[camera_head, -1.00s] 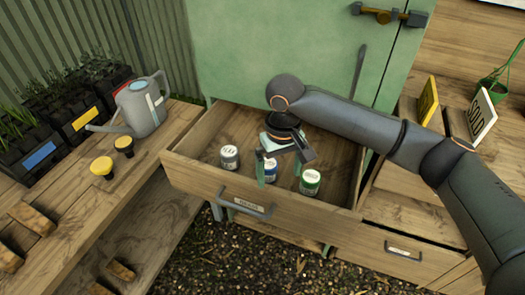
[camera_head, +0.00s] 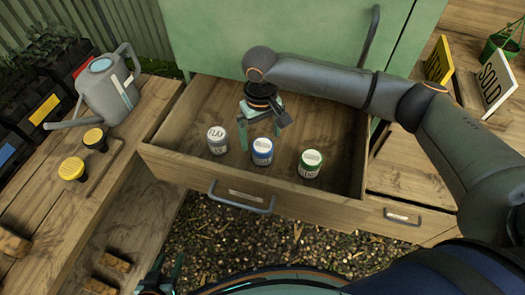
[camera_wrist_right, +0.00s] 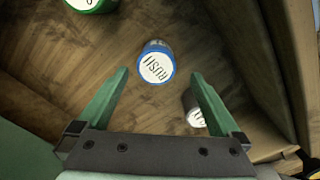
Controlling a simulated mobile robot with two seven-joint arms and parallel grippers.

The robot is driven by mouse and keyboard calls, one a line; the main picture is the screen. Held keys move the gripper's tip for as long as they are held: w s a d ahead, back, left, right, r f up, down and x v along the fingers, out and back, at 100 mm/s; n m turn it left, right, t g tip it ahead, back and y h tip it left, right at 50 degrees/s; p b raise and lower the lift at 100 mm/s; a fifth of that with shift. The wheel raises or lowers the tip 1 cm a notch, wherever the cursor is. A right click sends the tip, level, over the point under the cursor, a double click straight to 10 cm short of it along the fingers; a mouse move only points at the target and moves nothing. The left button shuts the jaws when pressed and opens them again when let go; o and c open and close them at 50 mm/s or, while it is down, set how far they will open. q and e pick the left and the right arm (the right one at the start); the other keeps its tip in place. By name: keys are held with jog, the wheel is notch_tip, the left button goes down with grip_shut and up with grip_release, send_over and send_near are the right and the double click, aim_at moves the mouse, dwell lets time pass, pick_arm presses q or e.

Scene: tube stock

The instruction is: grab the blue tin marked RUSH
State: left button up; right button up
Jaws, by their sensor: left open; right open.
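The blue tin marked RUSH (camera_head: 262,152) stands upright in the open drawer, between a grey tin (camera_head: 217,140) and a green tin (camera_head: 310,164). In the right wrist view the blue tin (camera_wrist_right: 156,66) shows its white lid with RUSH readable, ahead of and between the fingers. My right gripper (camera_head: 260,136) is open above and slightly behind the blue tin, with nothing in it. In the right wrist view the right gripper's (camera_wrist_right: 160,76) right finger partly covers the grey tin (camera_wrist_right: 192,106). My left gripper (camera_head: 164,270) is open at the bottom edge, partly cut off.
The drawer's front panel (camera_head: 255,192) and side walls enclose the tins; its back floor is bare. A watering can (camera_head: 108,92) and two yellow-topped items (camera_head: 72,169) stand on the left bench. A SOLD sign (camera_head: 496,83) and a yellow sign (camera_head: 439,62) stand at right.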

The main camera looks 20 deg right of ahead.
aim_at(263, 145)
jog(key=f, duration=0.5)
jog(key=shift+w+d+f, duration=0.1)
jog(key=shift+d+f, duration=0.2)
jog(key=shift+f, duration=0.05)
jog(key=c, duration=1.5)
